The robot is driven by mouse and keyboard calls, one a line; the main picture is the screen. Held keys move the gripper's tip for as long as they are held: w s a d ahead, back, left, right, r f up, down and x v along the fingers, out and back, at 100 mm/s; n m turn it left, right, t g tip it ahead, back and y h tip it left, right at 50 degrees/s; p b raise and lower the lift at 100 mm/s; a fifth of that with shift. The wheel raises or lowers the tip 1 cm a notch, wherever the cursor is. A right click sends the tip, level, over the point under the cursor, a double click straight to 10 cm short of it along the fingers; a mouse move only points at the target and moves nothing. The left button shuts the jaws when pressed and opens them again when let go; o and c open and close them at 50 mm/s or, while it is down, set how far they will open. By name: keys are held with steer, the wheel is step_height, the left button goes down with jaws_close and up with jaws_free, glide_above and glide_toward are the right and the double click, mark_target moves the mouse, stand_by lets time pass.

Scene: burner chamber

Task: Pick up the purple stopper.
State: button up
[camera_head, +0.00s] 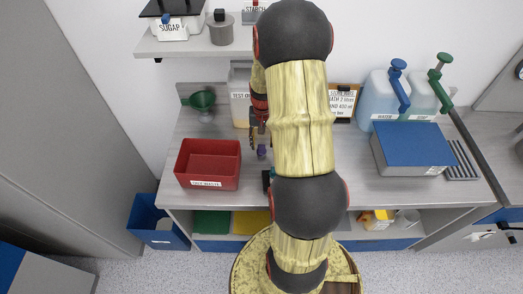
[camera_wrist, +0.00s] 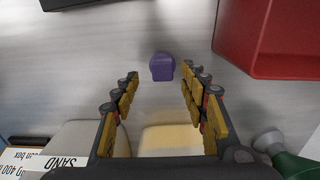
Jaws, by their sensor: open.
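The purple stopper (camera_wrist: 162,66) stands on the grey worktop, ahead of my gripper's fingertips in the wrist view. It is also visible as a small purple shape (camera_head: 262,151) in the head view, just left of my arm. My gripper (camera_wrist: 160,78) is open, with one yellow-padded finger to each side of the line toward the stopper and nothing held between them. In the head view my gripper (camera_head: 257,135) is partly hidden by my arm, above and behind the stopper.
A red bin (camera_head: 208,165) stands left of the stopper. A white labelled container (camera_head: 240,95) is close behind my gripper. A blue-topped box (camera_head: 412,147) and jugs with pumps (camera_head: 380,95) stand at the right. Bare worktop surrounds the stopper.

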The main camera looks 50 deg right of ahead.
mark_target(262, 146)
step_height(262, 146, down, 5)
steer(key=shift+w+a+r+b, duration=0.1)
steer(key=shift+a+r+b, duration=0.05)
steer(key=shift+b, duration=0.2)
steer(key=shift+c, duration=0.5)
steer(key=c, duration=0.6)
steer(key=shift+r, duration=0.1)
